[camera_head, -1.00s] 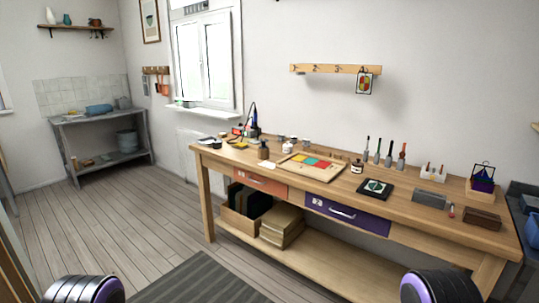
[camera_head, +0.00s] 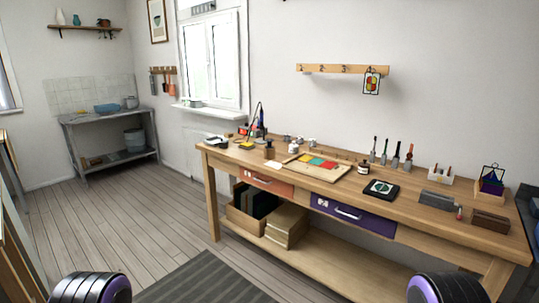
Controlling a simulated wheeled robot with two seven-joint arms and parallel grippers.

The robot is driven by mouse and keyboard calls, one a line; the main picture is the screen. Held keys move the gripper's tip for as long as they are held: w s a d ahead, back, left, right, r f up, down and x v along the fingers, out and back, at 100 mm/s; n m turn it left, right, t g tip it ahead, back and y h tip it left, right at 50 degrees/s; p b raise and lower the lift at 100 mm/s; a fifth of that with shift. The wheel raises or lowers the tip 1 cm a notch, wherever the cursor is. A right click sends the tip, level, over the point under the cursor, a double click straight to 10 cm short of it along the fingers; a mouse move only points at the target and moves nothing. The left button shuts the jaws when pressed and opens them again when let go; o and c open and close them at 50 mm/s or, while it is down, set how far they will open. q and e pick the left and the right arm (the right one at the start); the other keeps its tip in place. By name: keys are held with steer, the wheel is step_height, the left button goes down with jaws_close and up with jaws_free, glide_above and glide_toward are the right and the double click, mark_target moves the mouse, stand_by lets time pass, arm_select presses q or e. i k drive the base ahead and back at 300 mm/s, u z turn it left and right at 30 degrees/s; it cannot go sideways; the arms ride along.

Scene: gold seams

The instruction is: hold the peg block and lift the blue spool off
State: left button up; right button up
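I cannot clearly make out a peg block with a blue spool on it. A small pale block with short upright pieces (camera_head: 439,177) stands at the right part of the workbench, but it is too small to tell whether it is the peg block. A dark blue upright thing (camera_head: 260,122) stands at the bench's back left; I cannot tell what it is. Neither gripper shows; only rounded black and purple parts of my arms are at the bottom left and right corners.
The wooden workbench (camera_head: 285,265) runs along the wall, with an orange drawer (camera_head: 268,183) and a purple drawer (camera_head: 352,212). A board with coloured squares (camera_head: 312,167) and a dark square tile (camera_head: 381,189) lie on top. Open floor (camera_head: 130,220) lies to the left.

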mark_target(268, 146)
steer(key=u, duration=0.1)
steer(key=k, duration=0.4)
steer(key=u, duration=1.35)
steer(key=i, duration=1.95)
steer(key=z, duration=0.4)
steer(key=i, duration=1.1)
steer(key=z, duration=0.7)
